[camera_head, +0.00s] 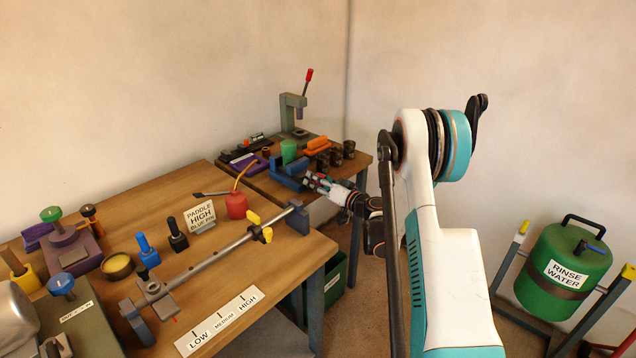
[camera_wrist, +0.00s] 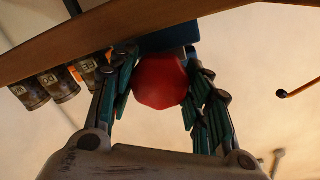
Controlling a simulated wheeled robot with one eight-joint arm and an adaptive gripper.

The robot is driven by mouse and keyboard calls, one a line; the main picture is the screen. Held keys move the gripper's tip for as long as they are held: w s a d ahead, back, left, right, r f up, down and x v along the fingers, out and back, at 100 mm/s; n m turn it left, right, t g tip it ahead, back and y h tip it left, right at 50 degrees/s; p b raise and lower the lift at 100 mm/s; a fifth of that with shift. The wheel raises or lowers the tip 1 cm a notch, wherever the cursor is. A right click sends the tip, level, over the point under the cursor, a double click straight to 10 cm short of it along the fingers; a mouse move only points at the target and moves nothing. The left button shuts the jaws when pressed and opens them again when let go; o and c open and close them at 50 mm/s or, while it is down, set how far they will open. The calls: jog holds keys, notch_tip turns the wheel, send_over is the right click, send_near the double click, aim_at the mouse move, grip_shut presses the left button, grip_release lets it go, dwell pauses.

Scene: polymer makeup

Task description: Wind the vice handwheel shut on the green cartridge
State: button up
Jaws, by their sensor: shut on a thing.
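The green cartridge (camera_head: 288,151) stands upright at the blue vice (camera_head: 287,181) on the far bench; whether the jaws touch it is too small to tell. The cartridge is not visible in the wrist view. My gripper (camera_head: 309,179) is at the vice's near side, reaching in from the right. In the wrist view, my gripper (camera_wrist: 160,88) has its fingers on both sides of the red handwheel (camera_wrist: 160,82) and is shut on it. The blue vice body (camera_wrist: 170,38) shows just behind the wheel. In the head view my fingers mostly hide the wheel.
Several dark cans (camera_head: 336,157) stand right of the vice, beside an orange block (camera_head: 317,144). A grey press (camera_head: 292,115) with a red-tipped lever stands behind. A red oil can (camera_head: 236,205) and a long rail (camera_head: 225,248) occupy the near bench. A green rinse-water drum (camera_head: 562,270) stands right.

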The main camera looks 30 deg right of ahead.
jog(key=shift+m, duration=0.6)
jog(key=o, duration=1.1)
jog(key=shift+d, duration=0.1)
jog(key=shift+c, duration=0.2)
jog(key=shift+s, duration=0.1)
jog(key=v, duration=0.7)
jog(key=shift+s, duration=0.4)
jog(key=shift+d, duration=0.1)
